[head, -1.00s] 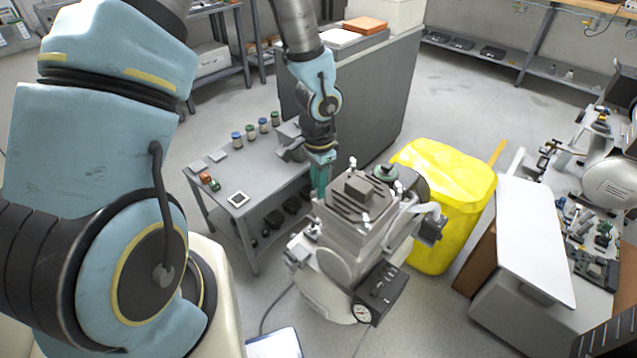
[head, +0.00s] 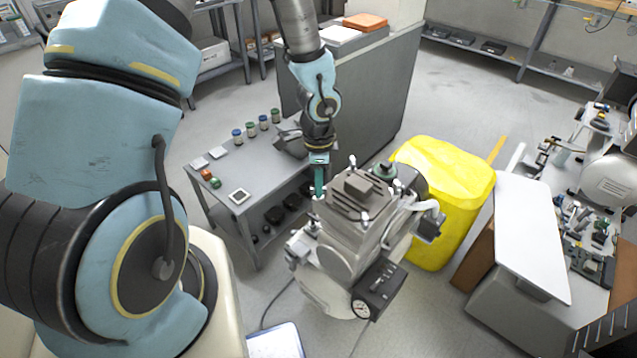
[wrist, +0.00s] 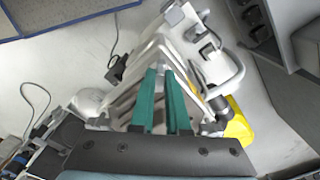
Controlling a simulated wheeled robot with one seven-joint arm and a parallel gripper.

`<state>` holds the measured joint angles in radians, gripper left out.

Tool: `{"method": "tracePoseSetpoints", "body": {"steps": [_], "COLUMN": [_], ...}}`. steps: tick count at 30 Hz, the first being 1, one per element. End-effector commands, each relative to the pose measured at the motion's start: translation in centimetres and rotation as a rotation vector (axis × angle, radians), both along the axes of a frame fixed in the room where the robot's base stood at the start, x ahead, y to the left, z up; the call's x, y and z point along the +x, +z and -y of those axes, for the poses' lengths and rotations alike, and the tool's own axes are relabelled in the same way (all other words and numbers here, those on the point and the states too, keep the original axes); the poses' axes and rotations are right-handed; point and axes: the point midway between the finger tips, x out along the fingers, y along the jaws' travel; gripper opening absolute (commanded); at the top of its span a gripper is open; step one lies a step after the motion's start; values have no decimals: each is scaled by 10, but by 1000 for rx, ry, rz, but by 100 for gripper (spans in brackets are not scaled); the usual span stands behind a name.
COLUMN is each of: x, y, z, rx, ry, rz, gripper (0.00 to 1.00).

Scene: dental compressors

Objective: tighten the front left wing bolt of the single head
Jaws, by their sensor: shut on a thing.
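The single head (head: 352,205) is the grey finned block on top of the compressor in the head view. Small pale wing bolts stand at its corners; one (head: 366,215) shows at the near corner and another (head: 352,160) at the far side. My gripper (head: 319,194) points down at the head's left corner, its teal fingers upright. In the wrist view the gripper (wrist: 162,72) is shut on a small pale wing bolt (wrist: 162,67) between the fingertips. The fingers largely hide this bolt, and its seating cannot be told.
A grey table (head: 225,180) with small jars stands left of the compressor. A grey partition (head: 375,95) stands behind, and a yellow bin (head: 450,185) is close on the right. A gauge (head: 361,308) and black box sit low in front. Floor is open at the back right.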

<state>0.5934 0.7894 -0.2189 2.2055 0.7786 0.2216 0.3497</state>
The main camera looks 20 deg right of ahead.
Motion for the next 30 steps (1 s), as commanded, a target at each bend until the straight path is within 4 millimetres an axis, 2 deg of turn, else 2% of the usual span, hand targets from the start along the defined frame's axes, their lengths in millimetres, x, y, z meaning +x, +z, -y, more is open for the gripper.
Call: {"method": "tracePoseSetpoints", "body": {"steps": [9,10,17,26,30], "x": [1,1,0,0,1], "y": [1,1,0,3,18], "z": [1,1,1,0,1], "rx": [-2,-2,-1,-1,-4], "ry": [-1,-1,0,1,4], "rz": [1,1,1,1,2], "gripper": [0,17,43,44,44]}}
